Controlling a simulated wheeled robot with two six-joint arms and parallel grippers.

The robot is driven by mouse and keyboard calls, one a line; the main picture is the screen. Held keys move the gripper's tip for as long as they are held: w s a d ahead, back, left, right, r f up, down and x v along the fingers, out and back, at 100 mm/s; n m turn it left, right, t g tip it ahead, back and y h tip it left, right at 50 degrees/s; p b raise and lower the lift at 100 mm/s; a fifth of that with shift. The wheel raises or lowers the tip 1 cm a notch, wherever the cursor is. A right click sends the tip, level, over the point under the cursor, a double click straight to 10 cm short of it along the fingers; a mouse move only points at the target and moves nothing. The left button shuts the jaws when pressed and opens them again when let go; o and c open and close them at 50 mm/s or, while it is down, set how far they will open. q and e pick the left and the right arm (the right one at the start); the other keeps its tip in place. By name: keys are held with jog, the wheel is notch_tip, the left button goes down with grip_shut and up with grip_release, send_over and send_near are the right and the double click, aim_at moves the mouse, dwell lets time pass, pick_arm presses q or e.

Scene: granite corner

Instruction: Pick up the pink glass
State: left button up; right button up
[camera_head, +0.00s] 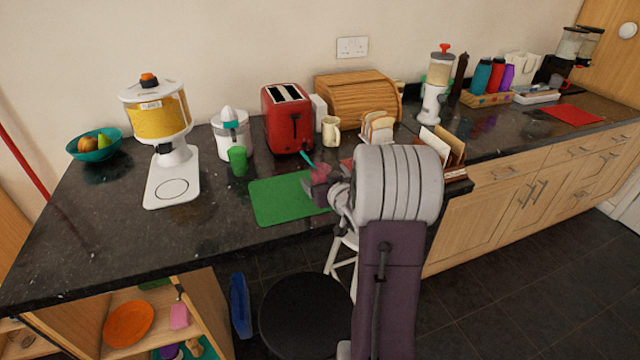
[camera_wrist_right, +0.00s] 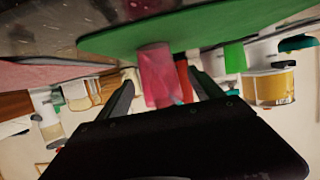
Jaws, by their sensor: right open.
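The pink glass (camera_head: 320,171) stands on the green mat (camera_head: 278,200) at its right end, partly hidden by my right gripper (camera_head: 322,190). A thin teal piece, perhaps a straw, shows at its top. In the right wrist view, which is upside down, the pink glass (camera_wrist_right: 156,76) stands on the green mat (camera_wrist_right: 205,32). My right gripper (camera_wrist_right: 162,82) is open, with its two fingers spread on either side of the glass's outline. I cannot tell whether they touch it. My left gripper is not in view.
A green cup (camera_head: 238,161) stands left of the mat. A juicer (camera_head: 231,135), a red toaster (camera_head: 288,118) and a cream mug (camera_head: 331,131) stand behind. A letter rack (camera_head: 450,145) is right of my arm. The dark counter (camera_head: 110,225) is clear at front left.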

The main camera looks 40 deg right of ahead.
jog(key=shift+x, duration=1.2)
jog(key=shift+s, duration=0.1)
jog(key=c, duration=1.5)
notch_tip(320, 180, up, 18)
jog(key=p, duration=0.8)
